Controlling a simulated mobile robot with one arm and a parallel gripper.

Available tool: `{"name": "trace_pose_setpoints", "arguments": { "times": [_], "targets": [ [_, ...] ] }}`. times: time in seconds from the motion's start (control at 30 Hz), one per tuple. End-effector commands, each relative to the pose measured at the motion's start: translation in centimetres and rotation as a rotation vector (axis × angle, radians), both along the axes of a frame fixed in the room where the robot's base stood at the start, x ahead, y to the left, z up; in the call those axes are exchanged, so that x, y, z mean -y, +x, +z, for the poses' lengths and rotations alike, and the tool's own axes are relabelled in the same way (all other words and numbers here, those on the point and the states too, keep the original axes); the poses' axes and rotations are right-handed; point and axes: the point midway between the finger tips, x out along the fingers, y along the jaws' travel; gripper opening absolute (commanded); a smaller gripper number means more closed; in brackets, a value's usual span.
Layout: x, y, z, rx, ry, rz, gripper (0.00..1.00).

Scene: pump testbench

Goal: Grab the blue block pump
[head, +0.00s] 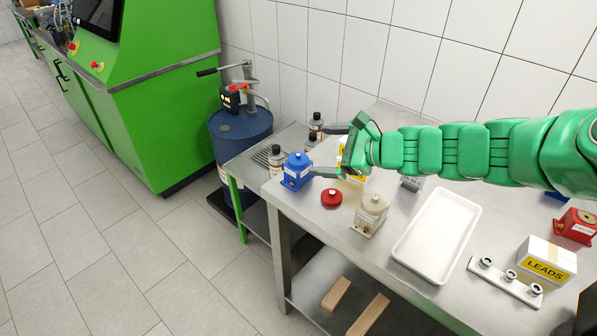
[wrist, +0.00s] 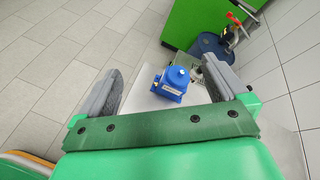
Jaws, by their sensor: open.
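The blue block pump (head: 297,171) stands upright at the left end of the metal table. It has a domed top and a white label on its front. My gripper (head: 326,150) is open, its two fingers pointing left toward the pump, and its lower finger appears close to the pump's right side. In the wrist view the blue block pump (wrist: 172,84) shows ahead of my gripper (wrist: 165,88), between the two spread fingers. I cannot tell whether a finger touches it.
A red round part (head: 331,198) and a beige pump (head: 370,214) stand near the blue pump. A white tray (head: 437,236) lies further right, by a LEADS box (head: 546,261). Brown bottles (head: 277,158) stand behind the pump. A blue drum (head: 240,136) stands beyond the table's left end.

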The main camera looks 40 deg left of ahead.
Motion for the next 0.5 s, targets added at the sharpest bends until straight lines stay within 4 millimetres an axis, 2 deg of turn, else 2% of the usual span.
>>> {"name": "trace_pose_setpoints", "arguments": {
  "times": [0.03,0.2,0.33,0.5],
  "targets": [
    [-1.2,0.6,-1.1,-0.050,0.001,-0.030,1.00],
    [-4.6,2.9,-4.6,-0.225,0.000,-0.156,1.00],
    [-6.6,4.3,-7.8,-0.345,-0.018,-0.248,1.00],
    [-7.9,5.4,-11.2,-0.451,-0.042,-0.334,1.00]
  ]
}}
